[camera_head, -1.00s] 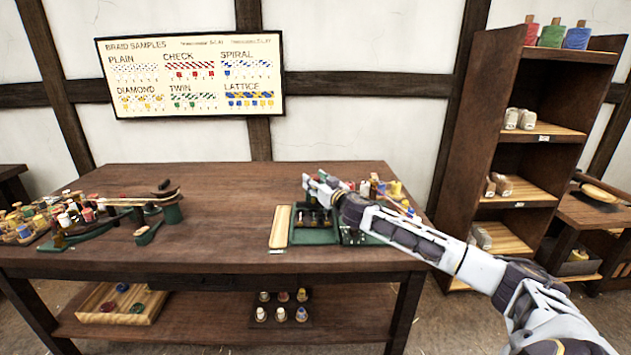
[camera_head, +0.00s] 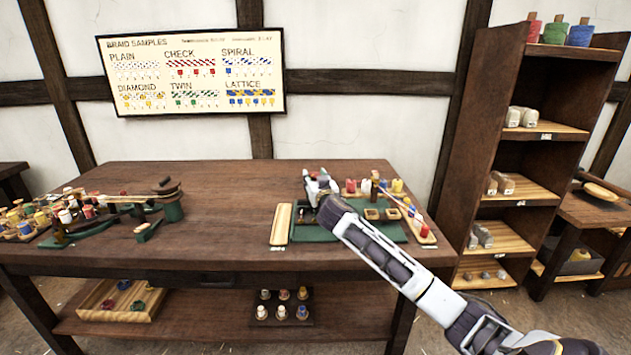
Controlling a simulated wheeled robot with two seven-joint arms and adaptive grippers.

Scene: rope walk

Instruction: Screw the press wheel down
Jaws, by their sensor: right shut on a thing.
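A small press (camera_head: 303,216) with dark upright parts stands on the left part of a green mat (camera_head: 385,233), at the right of the table. My right gripper (camera_head: 316,187) is at the top of this press, reaching in from the lower right. It is shut on what seems to be the press wheel, which the gripper mostly hides. A small bit of red shows at the fingers. How far down the wheel sits cannot be told. My left gripper is not in view.
A pale wooden strip (camera_head: 281,224) lies left of the mat. A green-based device (camera_head: 172,208) and many bobbins (camera_head: 45,215) fill the table's left. The table's middle is clear.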

